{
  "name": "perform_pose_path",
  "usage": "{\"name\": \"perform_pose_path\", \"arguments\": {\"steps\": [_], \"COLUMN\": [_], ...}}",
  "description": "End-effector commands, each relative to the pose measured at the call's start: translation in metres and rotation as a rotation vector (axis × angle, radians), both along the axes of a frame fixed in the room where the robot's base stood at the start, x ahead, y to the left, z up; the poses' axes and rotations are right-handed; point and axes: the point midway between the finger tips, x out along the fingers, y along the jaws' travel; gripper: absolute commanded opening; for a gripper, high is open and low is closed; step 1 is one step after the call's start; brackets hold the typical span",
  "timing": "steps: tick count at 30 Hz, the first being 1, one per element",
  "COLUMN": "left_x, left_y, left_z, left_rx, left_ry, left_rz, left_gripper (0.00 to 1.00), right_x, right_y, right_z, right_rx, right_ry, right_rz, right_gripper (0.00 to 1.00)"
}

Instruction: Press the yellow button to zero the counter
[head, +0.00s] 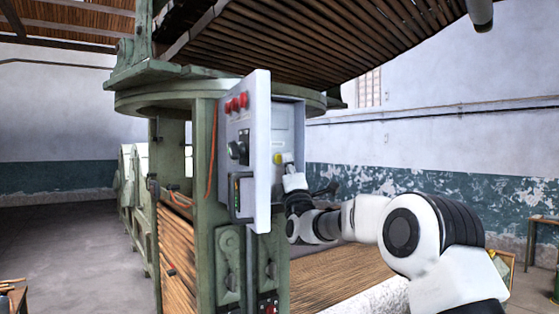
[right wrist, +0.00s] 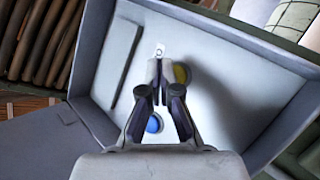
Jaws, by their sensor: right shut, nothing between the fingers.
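The yellow button (head: 278,158) is on the back panel inside an open grey control box (head: 284,112). In the right wrist view the yellow button (right wrist: 181,73) shows just right of my fingertips, partly covered by them. My right gripper (head: 289,166) is shut and empty, with its tips at the panel right beside the button in the head view. The shut tips also show in the right wrist view (right wrist: 160,66). I cannot tell whether they touch the button or panel. The counter cannot be made out clearly. My left gripper is out of view.
A blue button (right wrist: 154,124) sits in the same box, between my fingers in the right wrist view. Green machine posts and slatted wood surround the box.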

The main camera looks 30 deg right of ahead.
Motion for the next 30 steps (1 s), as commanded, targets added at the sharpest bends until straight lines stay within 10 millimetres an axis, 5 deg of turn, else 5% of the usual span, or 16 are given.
{"name": "perform_pose_path", "arguments": {"steps": [30], "left_x": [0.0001], "left_y": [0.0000], "left_z": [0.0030], "left_rx": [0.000], "left_ry": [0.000], "left_rz": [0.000], "left_gripper": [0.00], "right_x": [0.0082], "right_y": [0.0003], "right_z": [0.0005], "right_rx": [0.001], "right_ry": [0.000], "right_rz": [-0.001], "right_gripper": [0.00]}}
